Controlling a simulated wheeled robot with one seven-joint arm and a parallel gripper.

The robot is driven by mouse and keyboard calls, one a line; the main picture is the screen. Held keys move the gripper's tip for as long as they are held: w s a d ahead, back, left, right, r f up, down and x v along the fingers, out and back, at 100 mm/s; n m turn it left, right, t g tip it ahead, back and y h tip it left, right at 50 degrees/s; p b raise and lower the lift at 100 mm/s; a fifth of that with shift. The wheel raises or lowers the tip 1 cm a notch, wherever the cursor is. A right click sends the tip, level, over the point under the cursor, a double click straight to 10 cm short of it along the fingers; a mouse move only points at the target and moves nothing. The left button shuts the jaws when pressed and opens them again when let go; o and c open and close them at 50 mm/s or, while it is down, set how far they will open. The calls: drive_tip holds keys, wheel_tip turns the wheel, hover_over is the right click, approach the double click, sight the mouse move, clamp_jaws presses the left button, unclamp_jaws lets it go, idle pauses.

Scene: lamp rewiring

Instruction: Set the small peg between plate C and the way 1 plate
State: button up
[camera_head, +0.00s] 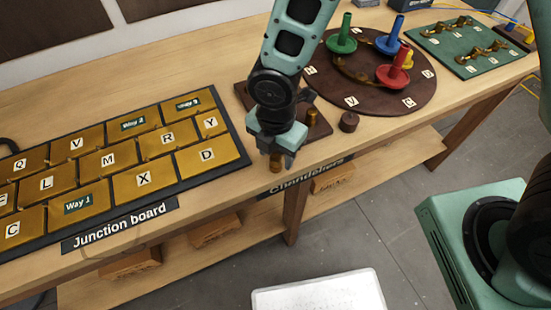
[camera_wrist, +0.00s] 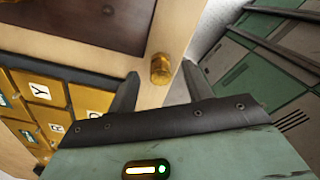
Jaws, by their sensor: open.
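A small brass peg (camera_head: 275,163) stands near the front edge of the table, just below my gripper (camera_head: 278,155). In the wrist view the brass peg (camera_wrist: 161,69) shows in the gap between the fingertips (camera_wrist: 160,76), with no clear contact. My gripper is open and points down. Plate C (camera_head: 30,233) is at the front left of the junction board (camera_head: 160,204). The way 1 plate (camera_head: 97,196) is just right of it, with a dark seam between them. No peg shows in the visible part of that seam.
Another brass peg (camera_head: 312,117) stands on a dark tray (camera_head: 241,92), partly hidden by my arm. A dark knob (camera_head: 349,122) stands on the table to the right. A round brown board (camera_head: 425,104) carries coloured pegs. The table front is clear around the small peg.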

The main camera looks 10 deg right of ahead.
drive_tip(key=shift+f, duration=1.35)
clamp_jaws()
drive_tip(key=shift+r, duration=0.1)
